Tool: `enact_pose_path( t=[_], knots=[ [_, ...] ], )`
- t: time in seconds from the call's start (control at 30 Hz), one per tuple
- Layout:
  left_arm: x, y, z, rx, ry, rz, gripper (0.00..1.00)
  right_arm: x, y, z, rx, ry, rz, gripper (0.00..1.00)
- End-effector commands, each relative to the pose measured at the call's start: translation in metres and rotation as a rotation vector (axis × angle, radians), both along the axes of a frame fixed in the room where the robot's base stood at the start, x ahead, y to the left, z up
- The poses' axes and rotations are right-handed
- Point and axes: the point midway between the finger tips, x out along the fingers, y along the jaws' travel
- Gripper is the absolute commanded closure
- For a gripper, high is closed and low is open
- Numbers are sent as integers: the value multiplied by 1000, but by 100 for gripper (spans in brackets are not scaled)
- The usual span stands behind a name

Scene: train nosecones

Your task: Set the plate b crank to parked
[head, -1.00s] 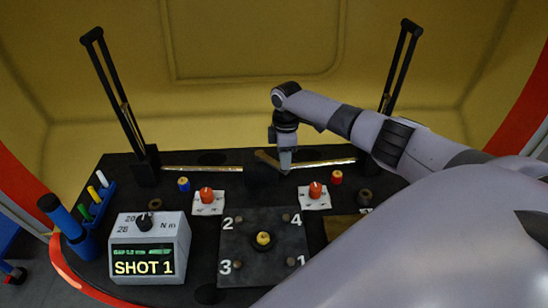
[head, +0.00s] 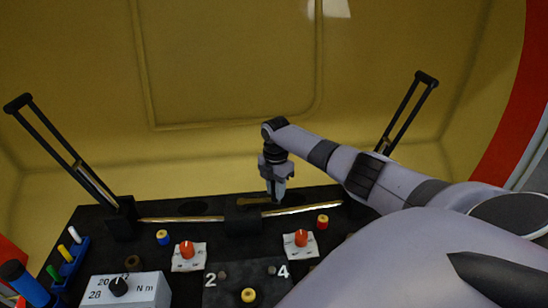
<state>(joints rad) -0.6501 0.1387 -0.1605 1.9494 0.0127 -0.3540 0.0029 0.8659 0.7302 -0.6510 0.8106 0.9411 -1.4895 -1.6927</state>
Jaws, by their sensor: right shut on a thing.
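My right gripper (head: 278,198) points down over the middle of the dark bench. It is shut at the right end of a short brown handle (head: 252,201), which lies about level across the picture above a black block (head: 243,223). The fingers hide the handle's end. No label naming plate b or a parked mark is readable, so I cannot be sure that this handle is the crank. Gold rods run left (head: 182,219) and right (head: 309,208) from the block. My left gripper is not in view.
Black upright frames stand at the left (head: 75,165) and right (head: 405,115). Red knobs on white plates sit left (head: 187,249) and right (head: 301,238), in front of the rods. A numbered dark plate (head: 220,292) and a torque box (head: 125,292) are nearer. My right arm covers the right side.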

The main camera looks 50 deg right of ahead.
Motion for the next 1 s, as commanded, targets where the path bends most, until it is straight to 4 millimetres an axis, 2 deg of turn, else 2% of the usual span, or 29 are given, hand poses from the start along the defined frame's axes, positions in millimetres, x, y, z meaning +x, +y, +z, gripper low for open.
enact_pose_path(
  t=[0.6,0.63,0.7,1.0],
  knots=[
    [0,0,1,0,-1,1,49,2,0,2,-2,-7,-4,100],
    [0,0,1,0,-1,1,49,2,0,2,-2,-7,-4,72],
    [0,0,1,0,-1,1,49,2,1,2,-1,-6,-4,49],
    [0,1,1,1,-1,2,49,2,1,2,-1,-4,-3,49]
  ],
)
